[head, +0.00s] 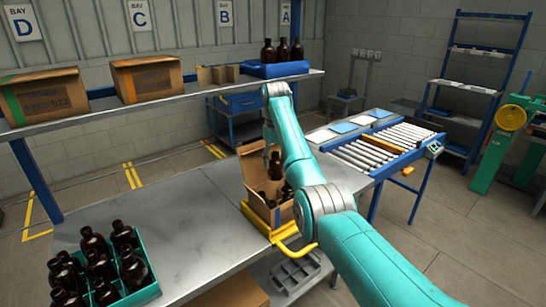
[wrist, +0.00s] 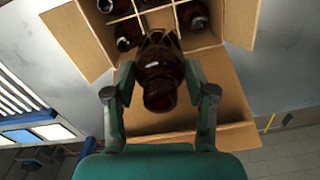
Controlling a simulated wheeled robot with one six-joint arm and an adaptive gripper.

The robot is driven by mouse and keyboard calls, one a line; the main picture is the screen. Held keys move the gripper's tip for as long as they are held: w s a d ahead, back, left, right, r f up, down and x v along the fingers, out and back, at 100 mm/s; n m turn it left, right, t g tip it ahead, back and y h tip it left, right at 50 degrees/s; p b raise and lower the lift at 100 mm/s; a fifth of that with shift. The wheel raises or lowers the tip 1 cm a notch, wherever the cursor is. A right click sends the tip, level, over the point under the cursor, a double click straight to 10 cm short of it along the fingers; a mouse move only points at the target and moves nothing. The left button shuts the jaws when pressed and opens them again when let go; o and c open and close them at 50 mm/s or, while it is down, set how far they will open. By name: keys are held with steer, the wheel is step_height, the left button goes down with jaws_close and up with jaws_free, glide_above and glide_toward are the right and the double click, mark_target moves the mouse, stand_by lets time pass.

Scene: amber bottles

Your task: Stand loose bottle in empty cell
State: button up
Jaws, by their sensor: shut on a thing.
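In the wrist view my gripper (wrist: 161,84) is shut on a dark amber bottle (wrist: 159,92), with a finger on each side and the bottle's mouth towards the camera. The bottle overlaps the near side of an open cardboard box (wrist: 80,38) with dividers; I cannot tell how deep its base is. Several amber bottles (wrist: 126,38) stand in the box's cells. A cell (wrist: 160,18) beyond the held bottle looks empty. In the head view the box (head: 257,211) stands on the bench's right part, and my arm hides the gripper.
A teal crate (head: 145,293) of several amber bottles stands at the bench's front left. The grey bench (head: 190,215) is clear between crate and box. A shelf (head: 195,90) behind holds cartons and a blue tray (head: 277,69) with bottles. A roller conveyor (head: 385,145) stands right.

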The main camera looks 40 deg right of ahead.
steer(key=shift+f, duration=5.4)
steer(key=shift+f, duration=0.6)
steer(key=o, duration=1.3)
steer(key=shift+f, duration=0.1)
step_height(320, 180, up, 12)
steer(key=shift+r, duration=0.1)
